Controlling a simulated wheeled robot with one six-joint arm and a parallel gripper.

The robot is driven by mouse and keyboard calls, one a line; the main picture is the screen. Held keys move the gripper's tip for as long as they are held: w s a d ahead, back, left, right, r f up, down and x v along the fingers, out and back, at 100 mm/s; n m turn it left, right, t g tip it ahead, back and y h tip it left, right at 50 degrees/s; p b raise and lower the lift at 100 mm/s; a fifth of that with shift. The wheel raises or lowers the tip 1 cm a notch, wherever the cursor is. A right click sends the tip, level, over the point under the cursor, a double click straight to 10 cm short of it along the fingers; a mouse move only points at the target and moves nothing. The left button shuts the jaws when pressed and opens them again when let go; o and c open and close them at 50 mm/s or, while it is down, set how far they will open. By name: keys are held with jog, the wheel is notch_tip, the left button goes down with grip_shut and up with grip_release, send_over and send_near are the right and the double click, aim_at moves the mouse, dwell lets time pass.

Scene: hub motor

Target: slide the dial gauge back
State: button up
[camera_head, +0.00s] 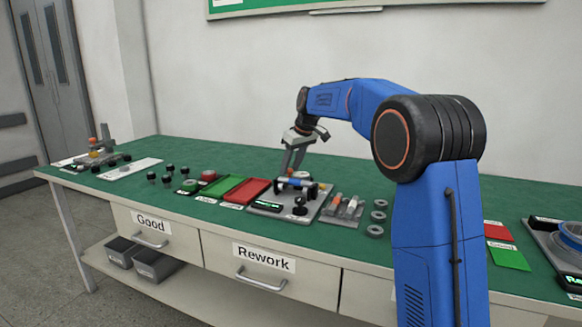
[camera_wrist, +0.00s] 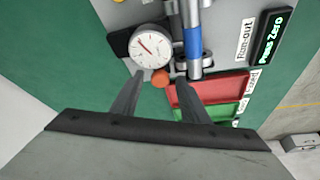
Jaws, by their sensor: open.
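The dial gauge (camera_wrist: 151,47) has a round white face with a red needle and sits on a dark mount in the wrist view. A small orange-red part (camera_wrist: 160,78) is just below its face. My gripper (camera_wrist: 160,82) is open, with its fingers pointing at the gauge and the orange-red part between or just beyond the tips; contact cannot be told. A silver shaft with a blue band (camera_wrist: 192,42) stands right beside the gauge. In the head view, my gripper (camera_head: 291,170) is over the run-out fixture (camera_head: 272,211); the gauge is not clear there.
A "Run-out" label and a lit display reading "Pass Zero" (camera_wrist: 273,37) lie right of the shaft. Red (camera_wrist: 205,88) and green trays are close to the right finger. Grey rings (camera_head: 379,216) and a tray of small parts (camera_head: 345,208) stand right of the fixture on the green bench.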

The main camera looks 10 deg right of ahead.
grip_shut()
jog(key=shift+w+d, duration=0.5)
jog(key=shift+w, duration=0.2)
jog(key=shift+w+d, duration=0.5)
jog(key=shift+w, duration=0.15)
grip_release()
jog(key=shift+w+d, duration=0.1)
jog(key=shift+r, duration=0.15)
jog(key=v, duration=1.7)
